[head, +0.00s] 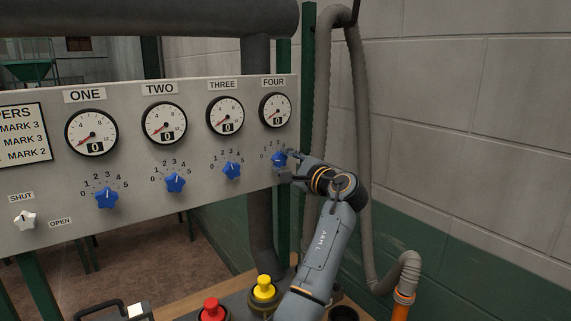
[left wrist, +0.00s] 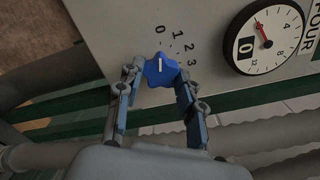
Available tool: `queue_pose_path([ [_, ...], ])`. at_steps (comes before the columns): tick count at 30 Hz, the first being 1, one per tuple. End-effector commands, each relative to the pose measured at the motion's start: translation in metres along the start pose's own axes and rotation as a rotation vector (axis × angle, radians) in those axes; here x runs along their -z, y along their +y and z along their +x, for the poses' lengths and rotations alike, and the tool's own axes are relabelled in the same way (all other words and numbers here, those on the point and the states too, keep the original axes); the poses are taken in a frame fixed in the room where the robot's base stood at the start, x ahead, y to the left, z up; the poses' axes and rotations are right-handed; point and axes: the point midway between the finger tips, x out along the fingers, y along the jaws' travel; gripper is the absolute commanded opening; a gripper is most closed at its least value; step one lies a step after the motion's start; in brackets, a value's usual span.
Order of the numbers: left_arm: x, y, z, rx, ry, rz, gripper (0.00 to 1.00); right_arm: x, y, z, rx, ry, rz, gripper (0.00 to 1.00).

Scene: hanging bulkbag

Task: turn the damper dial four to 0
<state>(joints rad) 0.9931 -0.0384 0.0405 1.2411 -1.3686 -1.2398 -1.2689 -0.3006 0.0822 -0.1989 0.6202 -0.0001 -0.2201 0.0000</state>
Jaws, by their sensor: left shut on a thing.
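The damper dial four is a blue lobed knob (head: 279,160) at the right end of the grey panel, under the gauge labelled FOUR (head: 275,110). My left gripper (head: 286,162) is at this knob and partly covers it and its scale. In the left wrist view, my left gripper (left wrist: 160,76) has one finger on each side of the blue knob (left wrist: 160,68) and is shut on it. The knob's white mark points up, roughly at the 0 of its scale (left wrist: 158,29). The gauge window (left wrist: 246,45) reads 0.
Blue knobs for ONE (head: 107,198), TWO (head: 175,183) and THREE (head: 232,171) run along the panel (head: 140,220). A white SHUT/OPEN knob (head: 25,219) is at the left. Red (head: 213,311) and yellow (head: 264,288) buttons are below. A grey hose (head: 367,160) hangs at the right.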

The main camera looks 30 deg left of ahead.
Motion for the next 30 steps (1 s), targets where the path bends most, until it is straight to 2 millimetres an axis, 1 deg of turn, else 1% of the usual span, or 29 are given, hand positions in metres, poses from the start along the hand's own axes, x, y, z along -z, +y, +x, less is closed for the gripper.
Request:
queue_pose_path([
  [3, -0.001, -0.002, 0.001, 0.003, -0.001, -0.004, 0.06, 0.000, -0.001, 0.000, 0.001, 0.000, 0.000, 0.00],
  [4, -0.001, -0.002, 0.001, 0.003, -0.001, -0.004, 0.43, 0.000, -0.001, 0.000, 0.001, 0.000, 0.000, 0.00],
  [5, -0.001, -0.002, 0.001, 0.003, -0.001, -0.004, 0.49, 0.000, -0.001, 0.000, 0.001, 0.000, 0.000, 0.00],
  [6, -0.001, -0.001, 0.001, 0.002, -0.001, -0.003, 0.58, 0.000, -0.001, 0.000, 0.001, 0.000, 0.000, 0.00],
  [7, -0.001, -0.001, 0.000, 0.002, -0.001, -0.003, 0.60, 0.000, -0.002, 0.000, 0.002, 0.001, 0.001, 0.00],
  [15, 0.000, -0.001, 0.000, 0.001, 0.000, -0.001, 0.60, 0.001, -0.004, 0.000, 0.004, 0.002, -0.001, 0.00],
  [19, 0.000, -0.001, -0.008, 0.002, 0.001, -0.002, 0.60, 0.001, -0.002, 0.000, 0.003, 0.002, -0.001, 0.00],
  [23, 0.001, -0.001, -0.030, 0.003, 0.003, -0.002, 0.60, 0.001, -0.002, 0.000, 0.003, 0.001, -0.001, 0.00],
  [30, 0.001, -0.001, -0.082, 0.002, 0.002, -0.003, 0.60, 0.001, -0.002, 0.000, 0.002, 0.001, 0.000, 0.00],
])
